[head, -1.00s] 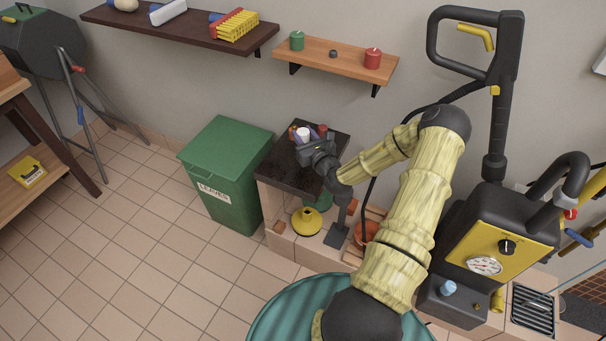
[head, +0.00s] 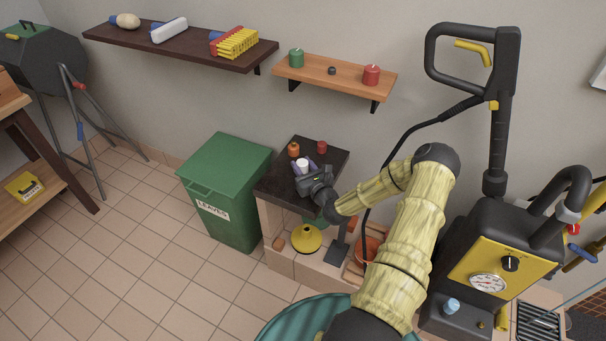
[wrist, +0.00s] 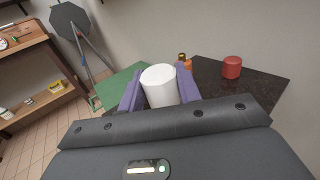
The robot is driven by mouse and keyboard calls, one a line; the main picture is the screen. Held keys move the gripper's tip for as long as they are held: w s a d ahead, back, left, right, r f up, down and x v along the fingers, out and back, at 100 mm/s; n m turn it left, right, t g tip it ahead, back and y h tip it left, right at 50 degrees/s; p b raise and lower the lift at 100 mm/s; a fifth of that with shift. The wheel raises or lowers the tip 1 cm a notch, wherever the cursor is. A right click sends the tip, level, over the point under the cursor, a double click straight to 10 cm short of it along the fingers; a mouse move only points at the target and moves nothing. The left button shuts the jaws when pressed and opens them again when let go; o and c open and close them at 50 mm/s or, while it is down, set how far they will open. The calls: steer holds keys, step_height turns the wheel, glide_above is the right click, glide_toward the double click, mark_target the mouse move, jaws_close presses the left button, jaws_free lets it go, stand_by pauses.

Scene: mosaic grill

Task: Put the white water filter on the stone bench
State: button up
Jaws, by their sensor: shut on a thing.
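The white water filter (wrist: 160,86) is a plain white cylinder, upright between the purple fingers of my gripper (wrist: 161,92). In the head view the filter (head: 302,164) shows as a small white top between the fingers. My gripper (head: 304,167) is shut on it over the left part of the stone bench (head: 327,167), which has a dark speckled top. The filter's lower end is hidden by the gripper, so I cannot tell whether it touches the top.
On the bench stand an orange jar (head: 294,150) behind the filter and a red canister (head: 322,147) at the back right. A green bin (head: 228,180) stands left of the bench. A wall shelf (head: 335,79) hangs above. The bench's right part is clear.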

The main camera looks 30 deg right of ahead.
steer(key=shift+f+b, duration=0.35)
steer(key=shift+f, duration=1.5)
steer(key=shift+f, duration=0.1)
steer(key=o, duration=1)
steer(key=shift+c, duration=0.2)
steer(key=s+p, duration=0.1)
steer(key=s, duration=1.1)
steer(key=shift+r, duration=0.2)
